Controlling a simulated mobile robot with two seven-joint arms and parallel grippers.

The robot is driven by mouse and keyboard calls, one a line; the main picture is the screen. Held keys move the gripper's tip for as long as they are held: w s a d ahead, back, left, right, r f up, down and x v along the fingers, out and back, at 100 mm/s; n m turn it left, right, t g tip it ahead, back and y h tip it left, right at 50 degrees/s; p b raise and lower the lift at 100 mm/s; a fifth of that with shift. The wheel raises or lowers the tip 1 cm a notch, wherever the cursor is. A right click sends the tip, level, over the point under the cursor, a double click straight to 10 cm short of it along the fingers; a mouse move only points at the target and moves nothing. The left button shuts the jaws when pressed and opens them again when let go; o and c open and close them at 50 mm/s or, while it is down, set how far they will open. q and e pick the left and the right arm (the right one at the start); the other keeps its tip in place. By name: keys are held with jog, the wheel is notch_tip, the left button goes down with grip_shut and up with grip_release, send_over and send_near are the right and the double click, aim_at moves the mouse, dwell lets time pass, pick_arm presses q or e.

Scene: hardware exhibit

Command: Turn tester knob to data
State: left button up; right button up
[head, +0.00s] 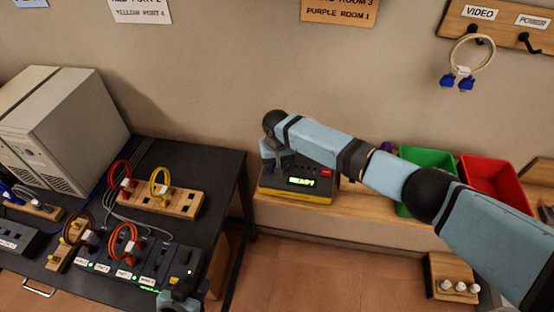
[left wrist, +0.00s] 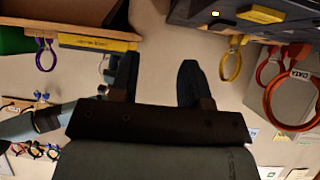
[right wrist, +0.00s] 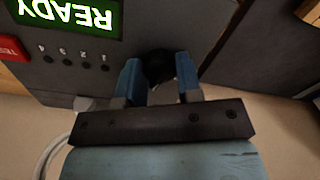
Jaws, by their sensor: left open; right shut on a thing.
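The tester (head: 292,192) is a dark box with a yellow lower edge, standing on the wooden shelf against the wall. Its green display (head: 300,182) is lit and reads READY in the right wrist view (right wrist: 70,15). A round black knob (right wrist: 158,65) sits on its face, partly hidden by my fingers. My right gripper (right wrist: 158,82) is shut on the knob, one blue finger on each side. In the head view my right arm hides part of the tester. My left gripper (head: 180,300) is at the bottom edge, by the dark table's socket panel. Its fingers are apart and empty in the left wrist view (left wrist: 155,82).
The dark table (head: 215,165) at left holds a beige computer (head: 62,125), wooden port blocks (head: 150,197) and looped cables. Green (head: 428,160) and red (head: 490,178) bins stand right of the tester. A cable hangs from a wall rack (head: 500,25).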

jog(key=shift+r+m, duration=0.15)
jog(key=shift+m, duration=0.35)
jog(key=shift+m+p, duration=0.35)
jog(key=shift+m, duration=2.15)
pick_arm(q)
jog(key=shift+w+r+n, duration=0.2)
jog(key=shift+r+n, duration=0.1)
pick_arm(e)
jog(key=shift+w+m, duration=0.1)
jog(key=shift+m, duration=0.3)
pick_arm(q)
jog(key=shift+s, duration=0.25)
jog(key=shift+f, duration=0.2)
pick_arm(e)
jog(key=o, duration=0.9)
